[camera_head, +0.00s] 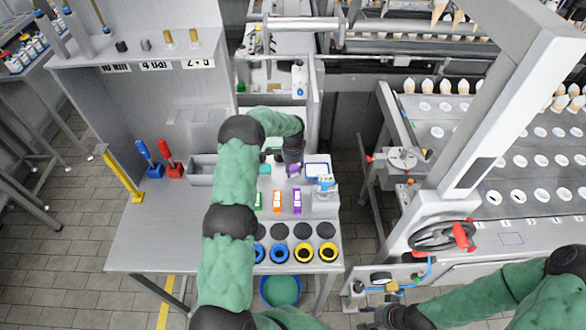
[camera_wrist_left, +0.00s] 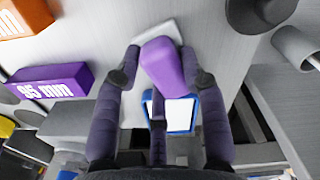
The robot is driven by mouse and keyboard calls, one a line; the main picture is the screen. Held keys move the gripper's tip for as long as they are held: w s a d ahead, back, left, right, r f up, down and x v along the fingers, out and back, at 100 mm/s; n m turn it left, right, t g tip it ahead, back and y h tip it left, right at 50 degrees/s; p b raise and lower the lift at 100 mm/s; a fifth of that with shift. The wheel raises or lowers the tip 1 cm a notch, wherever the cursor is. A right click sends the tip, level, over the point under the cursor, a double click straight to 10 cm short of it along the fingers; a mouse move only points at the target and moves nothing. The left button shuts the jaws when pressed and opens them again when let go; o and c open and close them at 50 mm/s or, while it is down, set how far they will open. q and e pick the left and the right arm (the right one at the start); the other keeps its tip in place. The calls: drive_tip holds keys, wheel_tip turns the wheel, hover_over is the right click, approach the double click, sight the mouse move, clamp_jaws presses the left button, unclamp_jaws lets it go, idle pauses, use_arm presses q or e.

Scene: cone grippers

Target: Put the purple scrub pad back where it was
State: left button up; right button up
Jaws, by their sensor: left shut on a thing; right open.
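The purple scrub pad (camera_wrist_left: 163,62) is between the fingers of my left gripper (camera_wrist_left: 163,80) in the left wrist view. The fingers are shut on its sides. A pale flat piece shows at its far end; I cannot tell whether it is part of the pad. In the head view the left gripper (camera_head: 291,160) is over the back of the metal bench, and a little purple of the pad (camera_head: 293,171) shows below it. Whether the pad touches the bench is unclear. My right gripper (camera_head: 383,314) is open at the bottom edge, partly cut off.
A teal pad (camera_head: 265,169) lies left of the left gripper. A blue-rimmed white tray (camera_head: 317,170) is close on its right. Green, orange (camera_head: 277,200) and purple labelled blocks (camera_head: 297,201) stand in front. Several round holders line the front edge. The bench's left front is clear.

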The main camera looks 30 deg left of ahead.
sight(293, 168)
use_arm(q)
drive_tip(key=shift+f, duration=0.1)
drive_tip(key=o, duration=0.8)
drive_tip(key=shift+o, duration=0.2)
wheel_tip(293, 168, up, 12)
idle(0.4)
